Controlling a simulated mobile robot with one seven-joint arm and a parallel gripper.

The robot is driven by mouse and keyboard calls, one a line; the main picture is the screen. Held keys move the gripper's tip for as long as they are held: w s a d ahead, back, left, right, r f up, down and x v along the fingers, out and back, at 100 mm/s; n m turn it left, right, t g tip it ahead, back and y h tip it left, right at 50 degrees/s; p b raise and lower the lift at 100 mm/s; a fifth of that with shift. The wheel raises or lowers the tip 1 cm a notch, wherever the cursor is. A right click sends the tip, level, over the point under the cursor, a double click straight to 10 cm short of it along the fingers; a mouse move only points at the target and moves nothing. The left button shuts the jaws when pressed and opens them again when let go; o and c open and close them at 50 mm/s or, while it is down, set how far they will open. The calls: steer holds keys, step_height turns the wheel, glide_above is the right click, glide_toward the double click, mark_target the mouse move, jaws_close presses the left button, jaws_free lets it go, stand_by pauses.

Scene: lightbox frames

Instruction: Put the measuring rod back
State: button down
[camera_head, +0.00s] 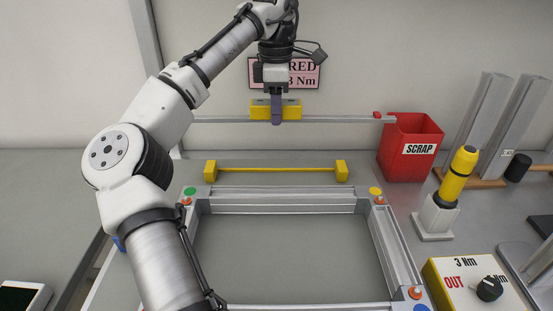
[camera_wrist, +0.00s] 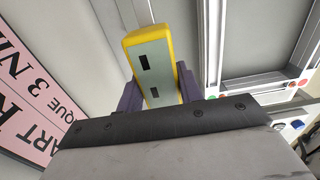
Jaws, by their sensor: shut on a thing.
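The measuring rod is a long thin grey bar (camera_head: 340,119) with a yellow grip block (camera_head: 292,108) at its middle and a red piece near its right end. My gripper (camera_head: 276,120) points down and is shut on the yellow block. The rod hangs level in the air. In the wrist view the yellow block (camera_wrist: 147,40), with a grey face and two dark slots, sits between the purple fingers of my gripper (camera_wrist: 160,92). Below the rod in the head view stands a yellow holder (camera_head: 275,169) with two end blocks and a thin bar. It looks empty.
A square aluminium frame (camera_head: 275,194) lies in front of the yellow holder. A red scrap bin (camera_head: 408,150) stands just right of the rod's end. A yellow-black tool in a stand (camera_head: 452,185) and a torque box (camera_head: 475,284) are farther right. A pink sign (camera_head: 308,74) hangs behind.

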step_height(320, 180, down, 12)
steer(key=shift+f+p, duration=0.1)
steer(key=shift+p, duration=0.3)
steer(key=shift+f, duration=0.15)
steer(key=c, duration=0.9)
jaws_free()
step_height(320, 180, up, 12)
steer(key=shift+r, duration=0.25)
